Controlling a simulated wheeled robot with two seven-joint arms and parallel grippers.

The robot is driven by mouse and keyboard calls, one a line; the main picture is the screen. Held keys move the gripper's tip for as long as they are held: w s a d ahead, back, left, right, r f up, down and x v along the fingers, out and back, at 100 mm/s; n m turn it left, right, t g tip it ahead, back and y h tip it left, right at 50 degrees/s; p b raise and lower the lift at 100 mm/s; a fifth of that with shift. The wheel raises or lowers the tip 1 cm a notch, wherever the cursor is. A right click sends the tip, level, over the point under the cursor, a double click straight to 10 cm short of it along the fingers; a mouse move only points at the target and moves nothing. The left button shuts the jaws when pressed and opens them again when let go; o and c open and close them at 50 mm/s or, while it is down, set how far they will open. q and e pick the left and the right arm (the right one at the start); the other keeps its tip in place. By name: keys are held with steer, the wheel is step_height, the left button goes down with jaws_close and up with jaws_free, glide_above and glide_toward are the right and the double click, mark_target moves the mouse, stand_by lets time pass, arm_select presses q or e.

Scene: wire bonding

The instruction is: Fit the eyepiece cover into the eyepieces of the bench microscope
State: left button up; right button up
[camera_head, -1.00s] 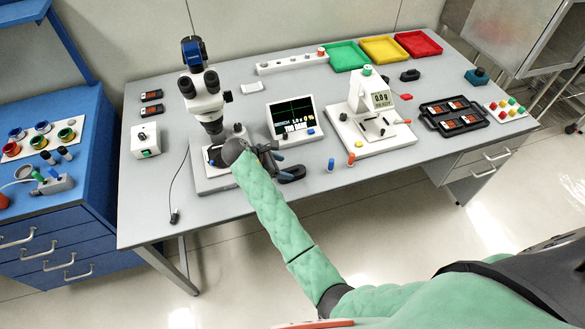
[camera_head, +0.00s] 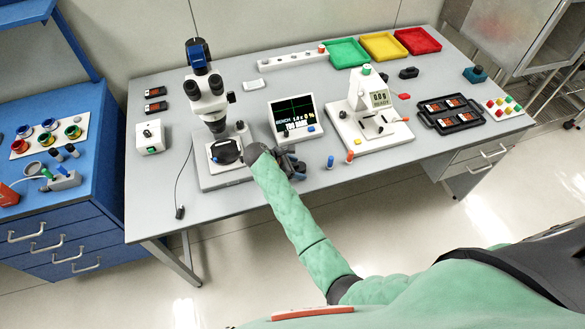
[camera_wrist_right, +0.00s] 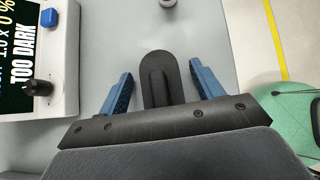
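The bench microscope (camera_head: 205,100) stands at the left of the table, its two dark eyepieces (camera_head: 216,84) facing up toward me. I take the flat dark piece with a rounded end and a raised middle ridge to be the eyepiece cover (camera_wrist_right: 160,70); it lies on the table in the right wrist view. My right gripper (camera_head: 292,166) is low over the table, right of the microscope base. Its blue fingers stand open on either side of the cover, with gaps visible, in the right wrist view (camera_wrist_right: 160,76). In the head view the gripper mostly hides the cover. My left gripper is out of view.
A monitor (camera_head: 293,117) reading "TOO DARK" stands just behind my right gripper. Blue (camera_head: 330,162) and orange (camera_head: 349,157) pegs stand to its right. A white bench instrument (camera_head: 366,100) is farther right. The table's front edge is close.

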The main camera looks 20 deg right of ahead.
steer(key=shift+r, duration=0.1)
steer(key=c, duration=0.9)
steer(key=shift+c, duration=0.2)
